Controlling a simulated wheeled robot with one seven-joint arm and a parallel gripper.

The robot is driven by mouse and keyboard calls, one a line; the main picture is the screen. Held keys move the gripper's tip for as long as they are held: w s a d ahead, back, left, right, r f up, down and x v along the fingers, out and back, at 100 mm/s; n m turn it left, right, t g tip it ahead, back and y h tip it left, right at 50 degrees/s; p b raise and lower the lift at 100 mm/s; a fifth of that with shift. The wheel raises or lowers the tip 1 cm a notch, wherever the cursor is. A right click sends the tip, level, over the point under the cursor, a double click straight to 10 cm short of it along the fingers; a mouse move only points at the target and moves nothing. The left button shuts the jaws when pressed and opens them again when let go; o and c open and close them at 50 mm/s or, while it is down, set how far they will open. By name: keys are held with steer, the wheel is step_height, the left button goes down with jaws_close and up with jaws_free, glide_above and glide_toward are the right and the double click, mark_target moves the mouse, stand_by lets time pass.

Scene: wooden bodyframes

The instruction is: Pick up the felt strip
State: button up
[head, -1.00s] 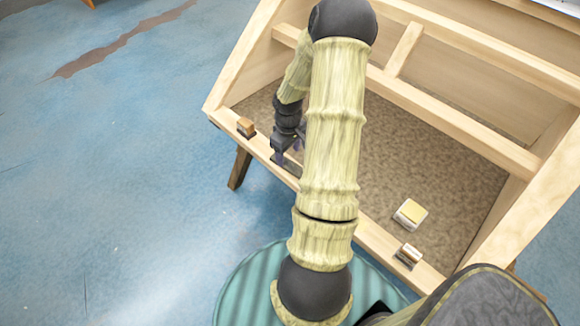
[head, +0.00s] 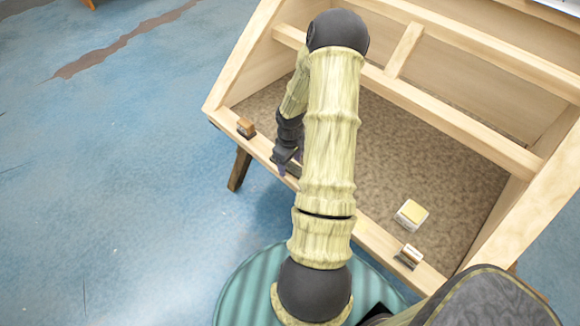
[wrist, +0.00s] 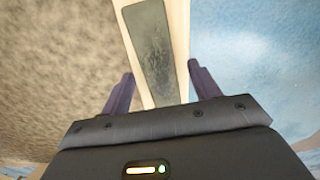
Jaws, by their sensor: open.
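The felt strip is a dark grey, scuffed flat strip (wrist: 153,48) lying lengthwise on the pale wooden front rail in the wrist view. My gripper (wrist: 162,88) is open, with one finger on each side of the rail. The strip's near end runs down between the fingers and is cut off by the gripper body. Nothing is gripped. I cannot tell from the wrist view how far the fingers are above the strip. In the head view my gripper (head: 285,163) is at the front rail, and the strip is mostly hidden by my arm.
The wooden frame (head: 455,120) has a brown speckled floor (head: 455,180). A small wooden-topped block (head: 246,127) sits on the rail's left end. A white and yellow block (head: 411,213) lies on the floor, and another small block (head: 409,256) sits on the rail at right.

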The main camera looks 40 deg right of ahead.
mark_target(290, 165)
steer(key=c, duration=1.1)
steer(key=shift+o, duration=0.2)
step_height(290, 165, up, 10)
steer(key=p, duration=0.1)
stand_by(0.3)
